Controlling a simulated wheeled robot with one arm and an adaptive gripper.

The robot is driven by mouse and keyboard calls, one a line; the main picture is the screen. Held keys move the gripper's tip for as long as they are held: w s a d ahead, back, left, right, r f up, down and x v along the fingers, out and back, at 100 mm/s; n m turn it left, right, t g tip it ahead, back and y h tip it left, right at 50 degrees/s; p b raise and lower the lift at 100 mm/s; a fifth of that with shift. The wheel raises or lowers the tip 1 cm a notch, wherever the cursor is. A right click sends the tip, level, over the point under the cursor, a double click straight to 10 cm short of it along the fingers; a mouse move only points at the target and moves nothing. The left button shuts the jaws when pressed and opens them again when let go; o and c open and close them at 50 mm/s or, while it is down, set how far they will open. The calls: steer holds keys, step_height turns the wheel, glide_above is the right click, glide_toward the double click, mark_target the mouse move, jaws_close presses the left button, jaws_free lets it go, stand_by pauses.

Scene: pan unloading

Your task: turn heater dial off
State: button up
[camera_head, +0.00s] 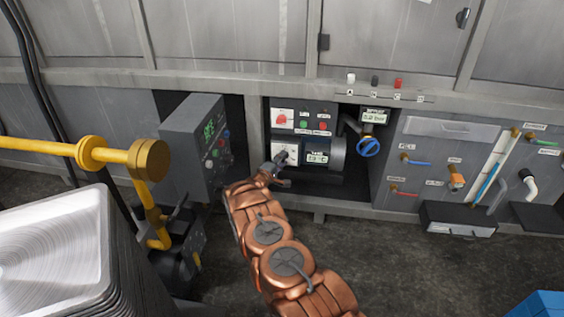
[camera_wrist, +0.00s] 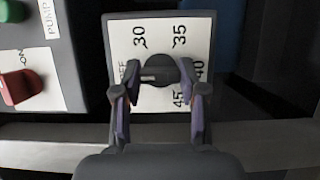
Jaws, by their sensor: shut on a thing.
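The heater dial (camera_wrist: 158,70) is a dark round knob on a white plate (camera_wrist: 190,28) marked 30, 35, 40 and 45, with an OFF label partly hidden at the left. My gripper (camera_wrist: 160,82) has one finger on each side of the knob and is shut on it. In the head view the white dial plate (camera_head: 288,147) is on the control panel below the red switch, and my gripper (camera_head: 279,163) reaches it from below. The fingers cover part of the plate. I cannot tell which mark the knob points to.
A small display (camera_head: 317,158) is right of the dial. A red switch (camera_head: 282,117) and green and red buttons are above it. A blue valve wheel (camera_head: 369,147) is further right. A grey control box (camera_head: 197,148) stands at the left, near a yellow pipe (camera_head: 112,155).

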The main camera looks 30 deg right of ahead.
steer(key=shift+w+a, duration=0.1)
steer(key=shift+w, duration=0.05)
steer(key=o, duration=1.1)
steer(key=shift+o, duration=0.2)
steer(key=v, duration=1.2)
